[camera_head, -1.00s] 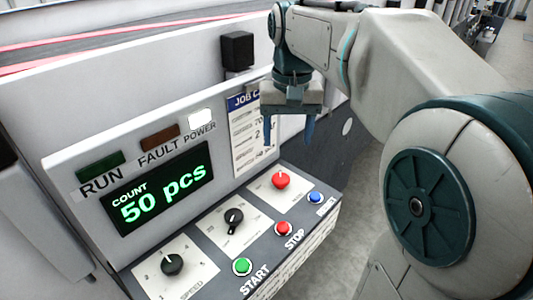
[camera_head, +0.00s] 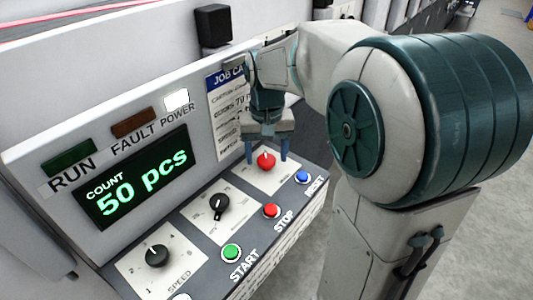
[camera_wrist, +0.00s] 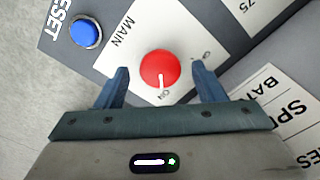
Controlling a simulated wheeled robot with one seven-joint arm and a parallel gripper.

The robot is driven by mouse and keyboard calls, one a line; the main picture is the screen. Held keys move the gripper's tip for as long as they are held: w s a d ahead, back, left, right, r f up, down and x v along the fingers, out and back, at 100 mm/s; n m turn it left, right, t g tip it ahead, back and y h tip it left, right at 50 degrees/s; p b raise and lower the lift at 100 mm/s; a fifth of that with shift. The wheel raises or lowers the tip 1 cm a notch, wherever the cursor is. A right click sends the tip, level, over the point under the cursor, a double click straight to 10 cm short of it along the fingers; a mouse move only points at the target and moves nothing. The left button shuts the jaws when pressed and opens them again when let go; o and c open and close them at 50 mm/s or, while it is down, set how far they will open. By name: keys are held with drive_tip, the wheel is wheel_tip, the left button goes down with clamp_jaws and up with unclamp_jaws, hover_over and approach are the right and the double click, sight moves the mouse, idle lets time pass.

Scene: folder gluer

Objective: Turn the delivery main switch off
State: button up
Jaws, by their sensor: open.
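The delivery main switch is a round red knob (camera_head: 265,160) on a white plate at the right end of the control panel. In the wrist view the red knob (camera_wrist: 159,68) has a white mark pointing to "ON", and the plate reads "MAIN". My gripper (camera_head: 266,160) is over the knob, fingers pointing down. In the wrist view my gripper (camera_wrist: 160,88) is open, one blue finger on each side of the knob. A gap shows between each finger and the knob there. Whether the fingertips are down at the knob's height is hard to tell.
A blue RESET button (camera_head: 302,177) is close to the right finger. A red STOP button (camera_head: 271,210), a green START button (camera_head: 231,252), a black selector (camera_head: 216,206) and a SPEED knob (camera_head: 157,255) share the panel. A job card (camera_head: 224,118) hangs behind. The display (camera_head: 133,182) reads 50 pcs.

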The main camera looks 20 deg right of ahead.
drive_tip(key=shift+f, duration=0.3)
drive_tip(key=c, duration=1)
